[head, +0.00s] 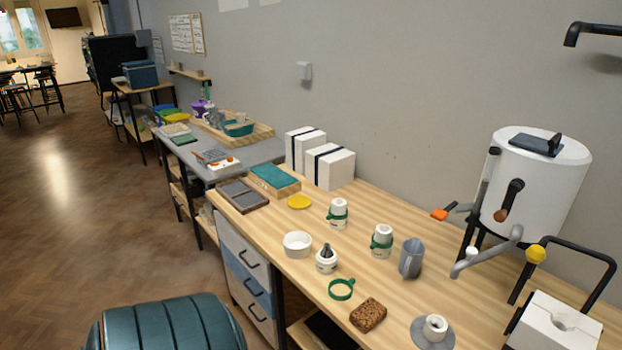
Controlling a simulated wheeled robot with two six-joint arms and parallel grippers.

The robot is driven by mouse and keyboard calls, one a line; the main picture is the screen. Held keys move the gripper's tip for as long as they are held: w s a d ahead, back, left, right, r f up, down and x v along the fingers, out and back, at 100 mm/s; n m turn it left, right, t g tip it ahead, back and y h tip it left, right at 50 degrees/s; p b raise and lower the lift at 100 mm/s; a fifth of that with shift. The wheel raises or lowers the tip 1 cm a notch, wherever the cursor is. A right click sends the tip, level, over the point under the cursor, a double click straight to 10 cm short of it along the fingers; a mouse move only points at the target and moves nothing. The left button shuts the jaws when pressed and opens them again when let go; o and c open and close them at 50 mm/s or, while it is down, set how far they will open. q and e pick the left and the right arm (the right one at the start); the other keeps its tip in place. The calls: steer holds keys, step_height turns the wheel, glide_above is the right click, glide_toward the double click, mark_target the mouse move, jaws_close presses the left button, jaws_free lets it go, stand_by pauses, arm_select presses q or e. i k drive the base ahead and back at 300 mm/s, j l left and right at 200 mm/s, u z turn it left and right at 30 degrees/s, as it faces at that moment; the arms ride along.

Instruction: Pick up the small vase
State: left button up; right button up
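A small white vase-like piece (435,326) with a narrow, dark opening stands upright on a round grey disc (420,341) at the table's front right. Two white vessels with green bands, one at the back (338,208) and one nearer (382,236), and a small white jar with a dark top (326,266) stand on the same wooden table (390,292). I cannot tell for certain which is the small vase. Neither of my grippers is in view.
A grey jug (411,258), white bowl (297,244), green ring (341,289) and brown sponge-like block (368,314) crowd the table. A large white tank (540,185) and a white block (553,325) stand right. A teal ribbed object (165,325) is at lower left.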

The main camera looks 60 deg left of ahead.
mark_target(327, 253)
steer(key=u, duration=1.7)
